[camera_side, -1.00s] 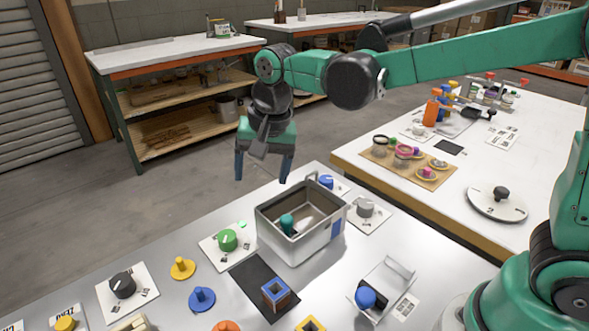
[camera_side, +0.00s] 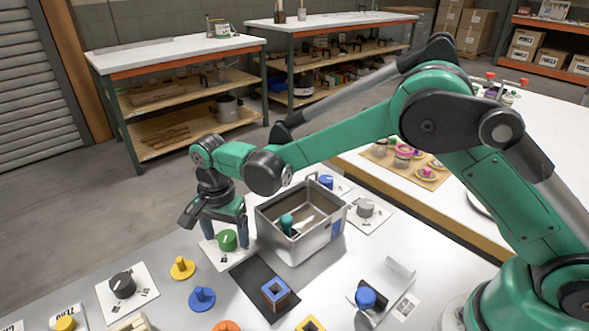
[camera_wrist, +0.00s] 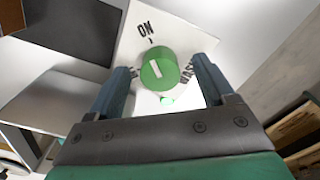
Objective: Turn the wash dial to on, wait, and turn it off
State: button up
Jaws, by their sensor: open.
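The wash dial is a green round knob (camera_wrist: 159,70) with a white pointer line, on a white plate (camera_wrist: 130,52) printed ON and WASH. In the wrist view the line slants slightly, its far end roughly toward the ON label. The knob also shows in the side view (camera_side: 227,241), left of the grey bin. My gripper (camera_wrist: 161,66) is open, with its blue fingers on either side of the knob. It also shows low over the plate in the side view (camera_side: 225,226). Finger contact cannot be told.
The grey metal bin (camera_side: 322,246) stands close to the right of my gripper. A black mat (camera_side: 247,280) with a blue-topped square block (camera_side: 276,293) lies in front. A black dial (camera_side: 122,285), yellow peg (camera_side: 182,268) and blue peg (camera_side: 202,298) stand left and front.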

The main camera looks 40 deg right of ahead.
grip_shut()
jog(key=shift+n, duration=0.3)
jog(key=n, duration=0.3)
jog(key=shift+n, duration=0.3)
jog(key=n, duration=1.3)
jog(key=shift+d+n, duration=0.1)
jog(key=shift+n, duration=0.2)
dwell(0.4)
